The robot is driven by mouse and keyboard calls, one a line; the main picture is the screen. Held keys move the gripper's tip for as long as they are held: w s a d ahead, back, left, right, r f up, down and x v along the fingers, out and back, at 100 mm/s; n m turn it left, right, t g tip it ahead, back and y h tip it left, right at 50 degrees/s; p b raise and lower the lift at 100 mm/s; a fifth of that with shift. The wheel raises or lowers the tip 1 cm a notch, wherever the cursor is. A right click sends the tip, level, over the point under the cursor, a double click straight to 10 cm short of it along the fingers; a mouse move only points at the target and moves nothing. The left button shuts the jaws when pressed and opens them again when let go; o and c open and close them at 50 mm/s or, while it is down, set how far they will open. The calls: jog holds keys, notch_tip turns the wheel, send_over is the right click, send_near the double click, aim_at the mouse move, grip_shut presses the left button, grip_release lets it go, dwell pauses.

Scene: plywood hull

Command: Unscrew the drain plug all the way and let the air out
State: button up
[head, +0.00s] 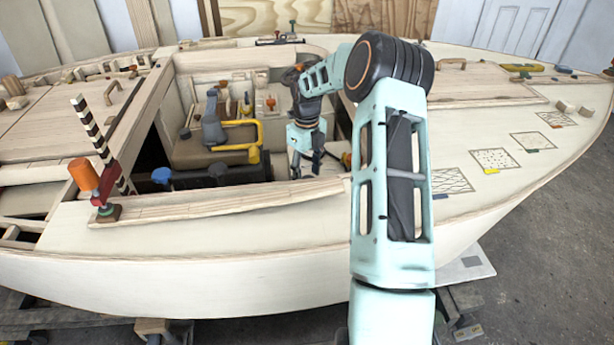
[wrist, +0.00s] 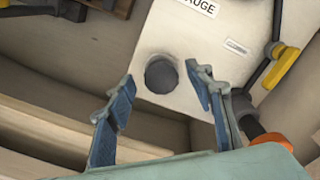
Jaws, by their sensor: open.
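My gripper (head: 305,168) reaches down into the open cockpit of the plywood hull. In the wrist view its two blue-padded fingers (wrist: 158,78) are spread apart with nothing between them. A dark grey round shape (wrist: 161,75), a recess or a plug face, sits on a pale panel (wrist: 200,45) just beyond the fingertips, in line with the gap. I cannot tell for sure whether it is the drain plug. A partly cut-off label ending in "AUGE" is on the panel above it. In the head view my arm and gripper hide this spot.
A black lever with a yellow end (wrist: 283,67) and an orange part (wrist: 269,139) lie right of the fingers. In the cockpit are a yellow bent rail (head: 258,140) and a blue knob (head: 162,176). A clamp with an orange handle (head: 84,174) stands on the left deck.

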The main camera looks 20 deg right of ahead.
jog(key=shift+f, duration=0.35)
jog(key=shift+c, duration=0.7)
jog(key=c, duration=1)
